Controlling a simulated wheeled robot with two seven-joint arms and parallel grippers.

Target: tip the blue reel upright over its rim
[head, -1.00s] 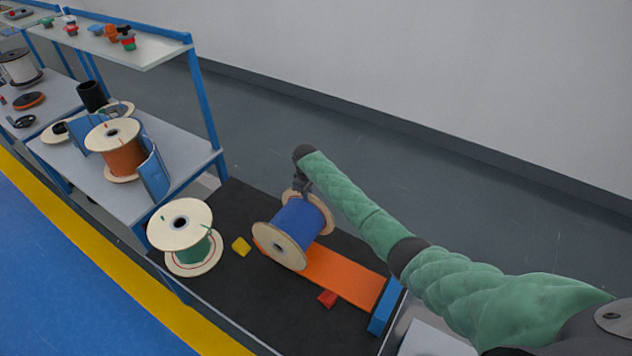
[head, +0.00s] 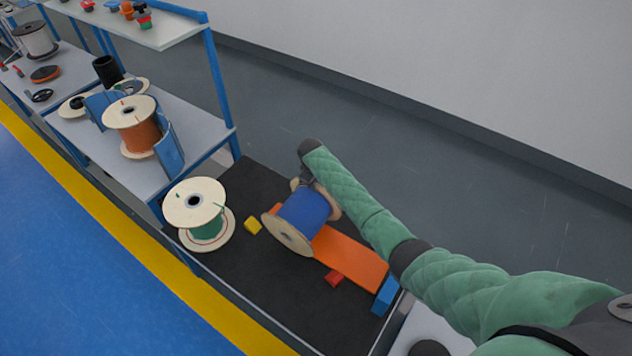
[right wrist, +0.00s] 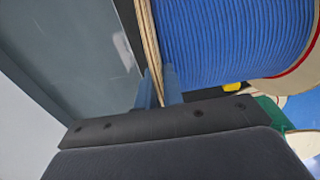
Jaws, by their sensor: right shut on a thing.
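The blue reel (head: 304,213) has pale wooden flanges and blue cable. In the head view it lies on its side, axis slanting, at the left part of an orange board (head: 350,258) on the black bench mat. My right gripper (head: 302,184) is at the reel's far flange, its fingers largely hidden in the head view. In the right wrist view the fingers (right wrist: 160,90) are shut on the flange edge (right wrist: 150,45), beside the blue cable windings. My left gripper is not in view.
A green reel (head: 208,229) stands upright left of the blue reel. A yellow block (head: 253,226) and a red block (head: 334,279) lie nearby, with a blue block (head: 386,296) at the board's right end. The black mat (head: 290,300) is bare in front.

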